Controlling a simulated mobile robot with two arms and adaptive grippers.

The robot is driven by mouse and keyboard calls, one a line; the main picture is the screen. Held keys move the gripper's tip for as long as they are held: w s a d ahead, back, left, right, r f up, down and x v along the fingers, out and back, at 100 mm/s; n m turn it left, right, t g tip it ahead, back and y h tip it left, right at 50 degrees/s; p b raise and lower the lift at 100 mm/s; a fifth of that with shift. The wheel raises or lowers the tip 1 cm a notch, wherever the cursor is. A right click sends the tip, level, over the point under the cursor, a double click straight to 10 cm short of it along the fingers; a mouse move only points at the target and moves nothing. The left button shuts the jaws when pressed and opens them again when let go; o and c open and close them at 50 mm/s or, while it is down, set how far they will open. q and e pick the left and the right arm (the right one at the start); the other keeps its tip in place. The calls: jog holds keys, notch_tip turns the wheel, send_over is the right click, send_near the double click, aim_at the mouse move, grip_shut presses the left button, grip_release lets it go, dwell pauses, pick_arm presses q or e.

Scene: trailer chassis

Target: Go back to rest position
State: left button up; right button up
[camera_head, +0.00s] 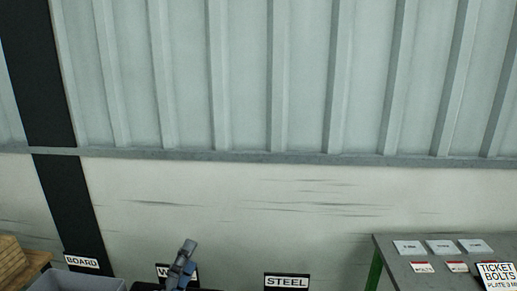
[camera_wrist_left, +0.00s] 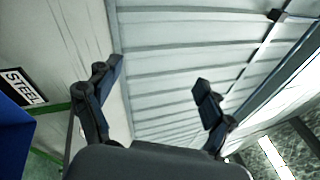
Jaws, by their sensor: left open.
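My left gripper (camera_head: 181,262) shows at the bottom of the head view, left of centre, in front of the wall and partly covering a sign that begins with W. In the left wrist view its two dark fingers (camera_wrist_left: 158,88) are spread wide with nothing between them. Behind them are the wall panels. My right gripper is in neither view.
A grey bin (camera_head: 80,284) and wooden boards (camera_head: 12,258) are at the bottom left near the BOARD sign (camera_head: 82,262). The STEEL sign (camera_head: 287,282) stands right of centre. A table (camera_head: 390,262) with labelled cards is at the right. A ribbed wall (camera_head: 300,80) fills the back.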

pick_arm(q)
jog(key=s+a+f+n+g+y, duration=0.4)
jog(key=s+f+n, duration=0.1)
jog(key=f+n, duration=0.35)
jog(key=s+a+f+n+g+y, duration=0.4)
jog(key=f+n, duration=0.4)
jog(key=f, duration=0.1)
jog(key=s+d+f+n+g+h, duration=0.1)
jog(key=s+f+n+g, duration=0.3)
jog(key=s, duration=0.5)
jog(key=s+d+f+n+g+h, duration=0.1)
jog(key=s+f+n+g, duration=0.1)
jog(key=s+f+g, duration=0.6)
notch_tip(320, 180, down, 23)
jog(key=s+t, duration=0.2)
jog(key=s+a+f+g+b, duration=0.1)
jog(key=s+a+f, duration=0.2)
jog(key=s+f, duration=1.4)
jog(key=shift+s+f, duration=0.15)
jog(key=shift+f, duration=0.3)
